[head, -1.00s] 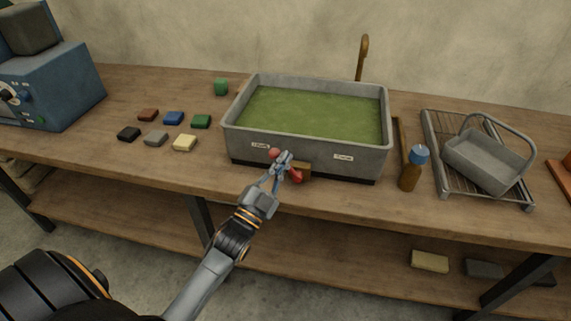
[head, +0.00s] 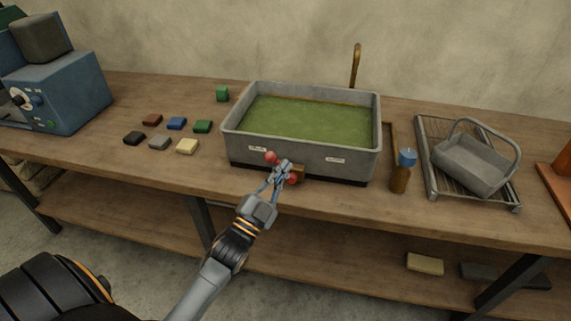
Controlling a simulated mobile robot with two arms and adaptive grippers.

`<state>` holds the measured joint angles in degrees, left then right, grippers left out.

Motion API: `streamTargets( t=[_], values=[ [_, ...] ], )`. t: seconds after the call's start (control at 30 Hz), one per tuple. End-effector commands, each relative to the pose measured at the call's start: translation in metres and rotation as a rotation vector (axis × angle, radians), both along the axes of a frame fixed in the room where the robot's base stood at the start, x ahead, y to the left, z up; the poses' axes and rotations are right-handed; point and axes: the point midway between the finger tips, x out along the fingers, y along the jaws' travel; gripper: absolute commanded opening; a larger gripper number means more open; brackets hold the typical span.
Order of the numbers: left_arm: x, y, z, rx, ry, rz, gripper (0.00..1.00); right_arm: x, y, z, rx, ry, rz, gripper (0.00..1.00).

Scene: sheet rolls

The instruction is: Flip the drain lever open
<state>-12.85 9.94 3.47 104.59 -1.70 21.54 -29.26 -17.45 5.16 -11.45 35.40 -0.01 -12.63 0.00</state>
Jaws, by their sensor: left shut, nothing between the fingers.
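The grey basin (head: 299,150) of green liquid (head: 305,122) stands on the bench. On its front wall, low down, is a brass drain valve (head: 299,173) with red lever parts. A red ball (head: 270,157) shows just above left of my left gripper, and a red piece (head: 293,179) shows at its right. My left gripper (head: 282,168) is shut with nothing between its fingers. Its fingertips are in front of the lever and cover its middle, so I cannot tell whether they touch it. My right gripper is not in view.
A blue-capped bottle (head: 401,172) stands right of the basin, beside a rack (head: 431,182) holding a grey basket (head: 470,166). Several coloured blocks (head: 187,146) lie at left, near a blue machine (head: 62,95). The bench front at left is clear.

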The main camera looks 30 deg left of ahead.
Motion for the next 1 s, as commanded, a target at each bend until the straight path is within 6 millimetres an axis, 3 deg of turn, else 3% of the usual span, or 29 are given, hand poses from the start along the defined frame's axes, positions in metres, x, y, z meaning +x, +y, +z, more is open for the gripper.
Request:
streamTargets(
  t=[0.17,0.33,0.47,1.0],
  values=[
    [-0.036,0.004,-0.018,0.001,-0.001,0.001,0.00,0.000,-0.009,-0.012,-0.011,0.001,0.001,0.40],
    [-0.055,0.006,-0.024,0.000,-0.003,0.000,0.00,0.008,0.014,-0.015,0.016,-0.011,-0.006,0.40],
    [-0.061,0.006,-0.026,0.000,-0.004,-0.001,0.00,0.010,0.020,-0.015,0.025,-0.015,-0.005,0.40],
    [-0.062,0.006,-0.025,0.001,-0.004,0.001,0.00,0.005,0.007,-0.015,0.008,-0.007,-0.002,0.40]
  ],
)
